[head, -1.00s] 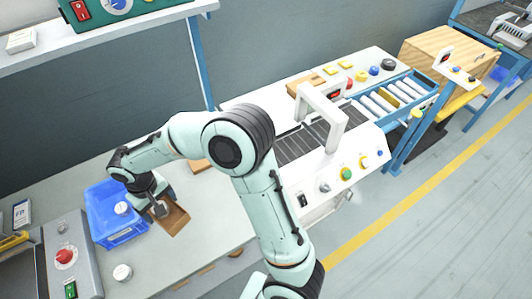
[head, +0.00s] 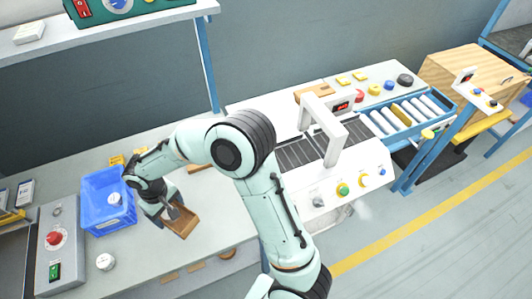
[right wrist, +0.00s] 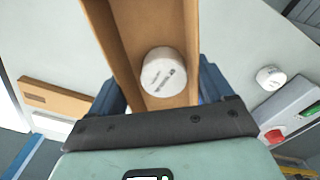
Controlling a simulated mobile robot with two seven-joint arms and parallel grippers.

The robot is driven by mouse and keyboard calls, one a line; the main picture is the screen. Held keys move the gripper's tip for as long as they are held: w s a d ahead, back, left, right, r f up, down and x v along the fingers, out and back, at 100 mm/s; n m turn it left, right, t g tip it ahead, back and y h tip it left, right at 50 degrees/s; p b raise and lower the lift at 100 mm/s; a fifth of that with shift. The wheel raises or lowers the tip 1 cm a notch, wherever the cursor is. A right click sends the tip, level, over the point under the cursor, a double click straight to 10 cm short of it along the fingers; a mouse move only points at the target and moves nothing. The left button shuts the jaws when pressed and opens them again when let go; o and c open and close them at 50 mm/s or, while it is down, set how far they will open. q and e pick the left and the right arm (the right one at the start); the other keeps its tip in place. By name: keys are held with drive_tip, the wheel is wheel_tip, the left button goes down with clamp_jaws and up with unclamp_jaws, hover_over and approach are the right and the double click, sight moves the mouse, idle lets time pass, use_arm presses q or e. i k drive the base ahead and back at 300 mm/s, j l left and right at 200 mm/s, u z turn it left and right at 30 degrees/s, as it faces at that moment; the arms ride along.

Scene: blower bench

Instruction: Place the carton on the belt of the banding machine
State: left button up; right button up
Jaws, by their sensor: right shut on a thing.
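The carton (head: 183,223) is an open brown box over the left part of the bench. My right gripper (head: 170,212) is shut on it; whether it touches the bench is unclear. In the right wrist view the carton (right wrist: 183,30) lies between blue fingers (right wrist: 160,88), with a white round piece (right wrist: 163,72) inside. The banding machine (head: 375,185) stands to the right, with a dark ribbed belt (head: 296,153) passing under a white arch (head: 325,120). The visible belt is empty. My left gripper is not in view.
A blue bin (head: 97,222) holding a white piece (head: 115,198) stands left of the carton. Another white piece (head: 105,261) lies on the bench (head: 215,250). A control box (head: 55,235) stands far left. A roller track (head: 405,112) follows the machine; a wooden crate (head: 465,80) stands beyond.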

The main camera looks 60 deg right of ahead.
sight(284, 158)
drive_tip(key=k+l+u, duration=0.15)
drive_tip(key=l, duration=0.35)
drive_tip(key=k+l+u, duration=0.15)
drive_tip(key=l, duration=0.3)
drive_tip(key=k+l+u, duration=0.15)
drive_tip(key=k+l, duration=0.2)
drive_tip(key=k+l+u, duration=0.15)
drive_tip(key=k+l, duration=0.15)
drive_tip(key=l, duration=0.2)
